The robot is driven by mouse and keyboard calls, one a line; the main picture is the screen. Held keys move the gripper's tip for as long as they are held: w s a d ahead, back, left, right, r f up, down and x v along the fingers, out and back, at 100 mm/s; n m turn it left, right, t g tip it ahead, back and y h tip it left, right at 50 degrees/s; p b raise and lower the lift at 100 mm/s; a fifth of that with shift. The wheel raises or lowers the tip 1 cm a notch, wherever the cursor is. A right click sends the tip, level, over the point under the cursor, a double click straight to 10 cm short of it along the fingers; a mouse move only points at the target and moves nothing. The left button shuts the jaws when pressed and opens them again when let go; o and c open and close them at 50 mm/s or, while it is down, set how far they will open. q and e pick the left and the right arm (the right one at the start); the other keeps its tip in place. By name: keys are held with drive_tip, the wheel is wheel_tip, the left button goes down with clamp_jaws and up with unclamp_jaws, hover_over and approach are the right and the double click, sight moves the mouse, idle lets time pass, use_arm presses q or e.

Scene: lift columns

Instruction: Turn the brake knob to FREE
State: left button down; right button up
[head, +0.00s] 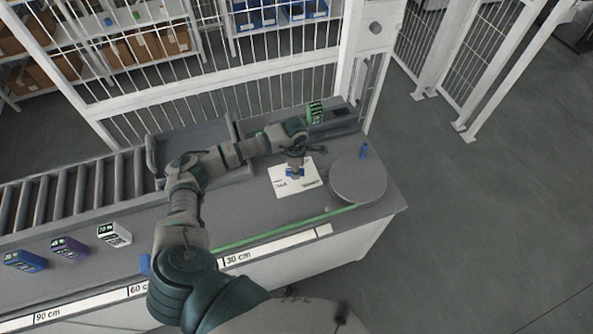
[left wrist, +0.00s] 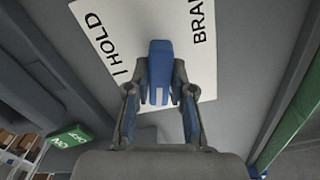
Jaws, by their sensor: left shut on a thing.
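The brake knob (left wrist: 160,68) is a blue bar-shaped handle on a white label plate (left wrist: 215,25). In the left wrist view the plate reads HOLD on the left and part of BRAKE at the upper right; no FREE mark is readable. My left gripper (left wrist: 158,90) has one finger on each side of the knob and is shut on it. In the head view my left gripper (head: 295,165) reaches down over the plate (head: 288,186), with a little blue of the knob showing beneath it. My right gripper is not in view.
A round grey disc (head: 358,178) and a small blue peg (head: 364,151) are right of the plate. A green sign (head: 315,112) stands behind. Blue, purple and white boxes (head: 114,235) stand at left, by the roller conveyor (head: 75,189). A white fence (head: 215,85) runs behind.

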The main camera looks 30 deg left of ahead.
use_arm(q)
drive_tip(key=shift+a+n, duration=0.2)
drive_tip(key=shift+n, duration=1.5)
drive_tip(key=shift+f+n, duration=0.1)
drive_tip(key=shift+n, duration=0.2)
drive_tip(key=c, duration=1)
unclamp_jaws()
drive_tip(key=shift+s, duration=0.1)
drive_tip(key=shift+a, duration=0.1)
wheel_tip(320, 180, up, 12)
